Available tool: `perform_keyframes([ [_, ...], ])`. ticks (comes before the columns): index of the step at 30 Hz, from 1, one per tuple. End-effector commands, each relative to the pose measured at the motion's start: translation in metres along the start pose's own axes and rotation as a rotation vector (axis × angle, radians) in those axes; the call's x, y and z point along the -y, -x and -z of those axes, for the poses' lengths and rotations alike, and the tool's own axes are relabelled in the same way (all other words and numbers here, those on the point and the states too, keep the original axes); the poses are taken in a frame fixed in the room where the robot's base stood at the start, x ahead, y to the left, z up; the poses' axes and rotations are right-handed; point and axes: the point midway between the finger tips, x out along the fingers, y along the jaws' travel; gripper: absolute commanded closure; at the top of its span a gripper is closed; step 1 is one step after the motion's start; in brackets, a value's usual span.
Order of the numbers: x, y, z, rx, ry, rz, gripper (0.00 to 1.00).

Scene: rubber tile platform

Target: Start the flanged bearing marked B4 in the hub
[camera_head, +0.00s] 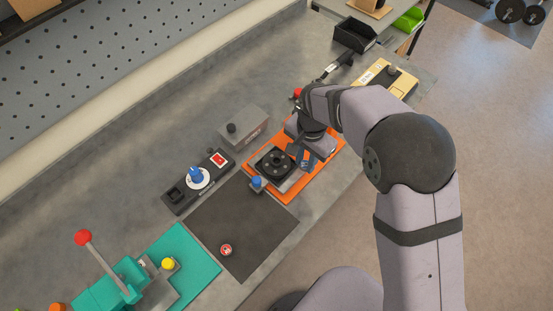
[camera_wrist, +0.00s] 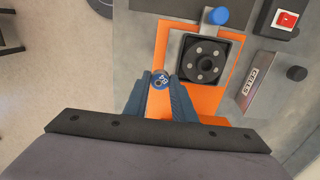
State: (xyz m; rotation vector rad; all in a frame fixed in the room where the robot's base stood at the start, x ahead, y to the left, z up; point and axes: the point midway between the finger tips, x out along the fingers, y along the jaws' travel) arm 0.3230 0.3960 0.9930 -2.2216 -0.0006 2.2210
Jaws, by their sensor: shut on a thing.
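The flanged bearing marked B4 (camera_wrist: 160,80) is a small blue-rimmed disc between my fingertips in the wrist view. My gripper (camera_wrist: 161,86) is shut on it, with one blue finger on each side. In the head view my gripper (camera_head: 304,160) is at the right side of the hub, and the bearing cannot be made out there. The hub (camera_wrist: 207,62) is a black square block with a round dark bore and several bolts around it. It also shows in the head view (camera_head: 273,164), on the orange plate (camera_head: 287,195). The bearing is beside the hub, not over its bore.
A blue-topped post (camera_head: 257,182) stands at the hub's near-left corner. A grey labelled box (camera_head: 243,126) stands behind the hub. A red disc (camera_head: 226,249) lies on the dark mat (camera_head: 240,220). A control panel (camera_head: 198,180) and a teal lever fixture (camera_head: 125,280) are left.

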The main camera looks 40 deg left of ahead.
Motion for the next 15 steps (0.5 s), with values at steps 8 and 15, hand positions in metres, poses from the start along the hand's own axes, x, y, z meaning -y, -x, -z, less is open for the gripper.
perform_keyframes([
  [8,0.007,0.000,-0.002,0.001,0.001,-0.001,1.00],
  [15,0.014,0.000,-0.003,0.000,0.000,0.000,1.00],
])
